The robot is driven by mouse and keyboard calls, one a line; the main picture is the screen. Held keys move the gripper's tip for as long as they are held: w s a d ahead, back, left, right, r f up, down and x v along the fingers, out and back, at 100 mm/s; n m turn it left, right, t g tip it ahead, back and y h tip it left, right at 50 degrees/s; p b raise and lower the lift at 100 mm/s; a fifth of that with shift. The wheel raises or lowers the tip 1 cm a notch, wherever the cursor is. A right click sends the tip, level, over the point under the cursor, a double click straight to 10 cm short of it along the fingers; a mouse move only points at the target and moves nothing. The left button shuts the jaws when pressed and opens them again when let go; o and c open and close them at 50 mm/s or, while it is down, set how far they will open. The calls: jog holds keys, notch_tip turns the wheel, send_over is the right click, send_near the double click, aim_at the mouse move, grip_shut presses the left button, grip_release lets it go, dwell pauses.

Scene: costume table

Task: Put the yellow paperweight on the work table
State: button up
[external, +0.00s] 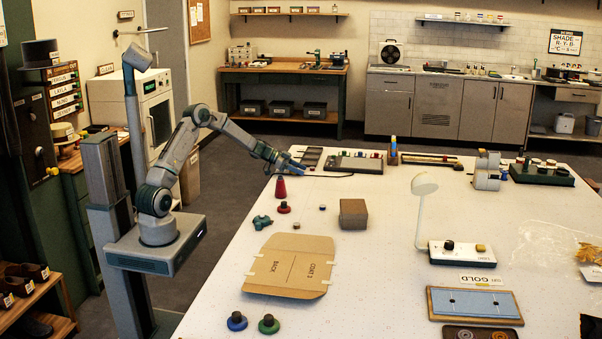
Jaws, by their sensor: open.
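The work table (390,281) is the large white surface filling the right and front. My gripper (301,167) is open over its far left part, close to a red cone (281,188); I cannot tell whether they touch. I cannot make out a yellow paperweight on the table for certain. A small yellow item (52,171) shows at the left by the wooden stand, too small to identify. Round knobbed weights stand on the table: one blue (237,321), one green (269,325) and one red (284,208).
A cardboard pattern (290,265) lies near the table's left edge, with a brown block (353,213) behind it. A white lamp (424,186) stands mid-table. A dark tray (355,163) lies near my gripper. Bare table lies between the block and the lamp.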

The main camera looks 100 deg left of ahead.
jog(key=shift+s+r, duration=0.15)
jog(key=shift+s, duration=0.1)
jog(key=b+v, duration=0.4)
jog(key=v, duration=0.8)
jog(key=shift+s+a+r, duration=0.2)
jog(key=shift+s, duration=0.05)
jog(key=o, duration=0.6)
jog(key=shift+s+r, duration=0.2)
jog(key=shift+s, duration=0.1)
